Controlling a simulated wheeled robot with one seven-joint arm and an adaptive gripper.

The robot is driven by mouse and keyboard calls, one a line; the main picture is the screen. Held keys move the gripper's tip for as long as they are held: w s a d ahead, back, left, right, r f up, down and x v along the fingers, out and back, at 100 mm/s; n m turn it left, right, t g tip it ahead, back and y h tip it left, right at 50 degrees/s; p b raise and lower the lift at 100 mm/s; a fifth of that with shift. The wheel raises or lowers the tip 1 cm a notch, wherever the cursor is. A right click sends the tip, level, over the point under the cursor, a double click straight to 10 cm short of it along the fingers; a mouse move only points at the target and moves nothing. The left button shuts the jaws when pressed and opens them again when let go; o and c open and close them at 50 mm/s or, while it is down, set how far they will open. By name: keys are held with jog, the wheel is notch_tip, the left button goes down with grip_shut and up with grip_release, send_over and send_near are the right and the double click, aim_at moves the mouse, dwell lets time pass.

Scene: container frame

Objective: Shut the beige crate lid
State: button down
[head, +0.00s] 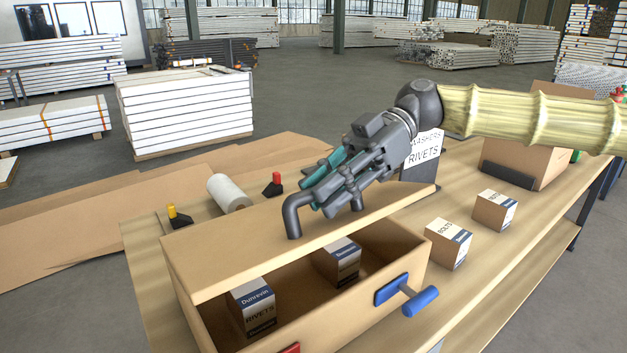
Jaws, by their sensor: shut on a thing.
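The beige crate (210,327) stands on the table in the head view. Its beige lid (245,258) covers the back part of the top, and the front part is open. Two small boxes show inside, a rivets box (255,305) and another box (341,262). A dark grey handle (292,222) stands up from the lid. My gripper (328,192) comes in from the upper right and is shut on this handle. The fingers hide part of the handle's bar.
A blue handle (408,294) sticks out from the crate's front. Two small boxes (448,243) (494,210) stand on the table to the right, with a larger cardboard box (525,165) behind. A white roll (227,192) and yellow- and red-knobbed items (273,185) lie behind the crate.

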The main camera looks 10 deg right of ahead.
aim_at(407, 196)
jog(key=f+b, duration=0.1)
jog(key=f, duration=0.1)
jog(key=s+d+f+n+t+b, duration=0.1)
jog(key=f+b, duration=0.1)
jog(key=s+f+n+b, duration=0.1)
jog(key=f, duration=0.1)
jog(key=shift+s+d+y+b, duration=0.1)
jog(key=shift+d+y+b, duration=0.05)
jog(key=shift+y+b, duration=0.2)
jog(key=shift+s+d+f+n+t+b, duration=0.15)
jog(key=shift+f+n+t+b, duration=0.1)
jog(key=shift+f+b, duration=0.25)
jog(key=shift+s+f+n+t+b, duration=0.15)
jog(key=shift+f+t+b, duration=0.1)
jog(key=shift+f+b, duration=0.25)
jog(key=shift+f, duration=0.1)
jog(key=c, duration=1.7)
grip_release()
jog(key=shift+s, duration=0.1)
jog(key=shift+o, duration=1.4)
jog(key=shift+d+f, duration=0.1)
jog(key=shift+d, duration=0.05)
jog(key=shift+o, duration=0.3)
jog(key=v, duration=1.1)
jog(key=shift+d, duration=0.15)
jog(key=shift+w+d+r, duration=0.2)
jog(key=shift+w, duration=0.05)
jog(key=shift+r, duration=0.1)
